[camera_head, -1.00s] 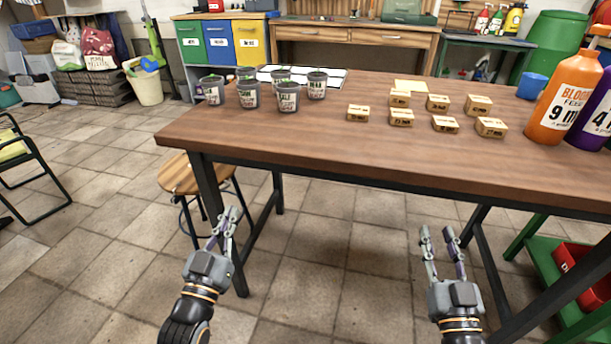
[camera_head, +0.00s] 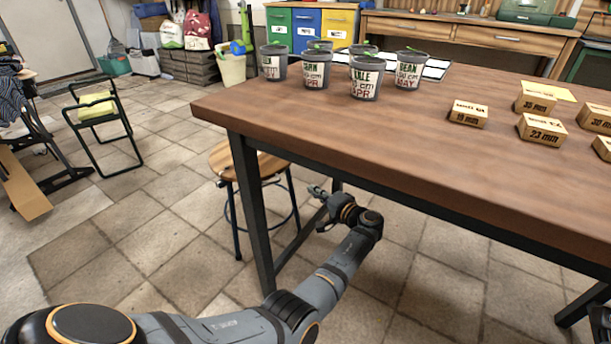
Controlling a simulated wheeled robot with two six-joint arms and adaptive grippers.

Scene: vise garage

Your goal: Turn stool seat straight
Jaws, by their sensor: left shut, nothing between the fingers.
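The stool (camera_head: 222,163) has a round wooden seat and dark metal legs with a ring. It stands on the floor partly under the left end of the table. The table's front left leg and top hide part of the seat, so its turn is hard to tell. My left arm reaches in from the lower left and under the table edge. My left gripper (camera_head: 316,191) is shut and empty, to the right of the stool and slightly lower in the picture, apart from the seat.
The wooden table (camera_head: 430,120) has a dark front leg (camera_head: 252,210) between me and the stool. Several labelled pots (camera_head: 366,77) and small boxes (camera_head: 541,129) stand on top. A green folding chair (camera_head: 104,122) is at left. The tiled floor left of the stool is clear.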

